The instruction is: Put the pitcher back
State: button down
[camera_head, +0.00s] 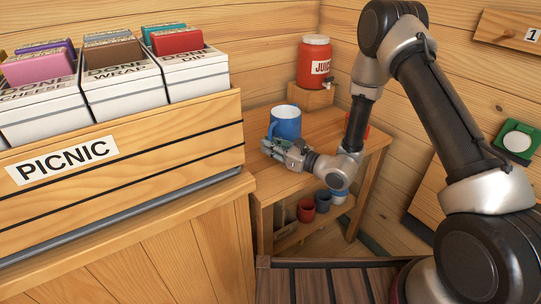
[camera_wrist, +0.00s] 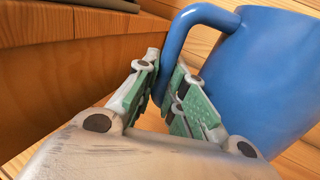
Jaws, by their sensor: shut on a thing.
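A blue pitcher (camera_head: 286,122) with a pale inside is upright at the wooden side table (camera_head: 332,128), near its left end. I cannot tell whether its base touches the top. My gripper (camera_head: 284,146) is in front of the pitcher, partly covering its lower part. In the wrist view the blue pitcher (camera_wrist: 262,75) fills the right side, and its handle runs down between the green-padded fingers of my gripper (camera_wrist: 166,100). The fingers are shut on the handle.
A red juice dispenser (camera_head: 314,62) stands on a wooden block (camera_head: 306,97) at the table's back. A red cup (camera_head: 306,210) and a blue cup (camera_head: 323,201) sit on the lower shelf. The PICNIC crate (camera_head: 120,150) with several boxes stands on the left counter.

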jog(key=shift+f, duration=1.7)
jog(key=shift+f, duration=0.1)
jog(key=c, duration=1.5)
grip_release()
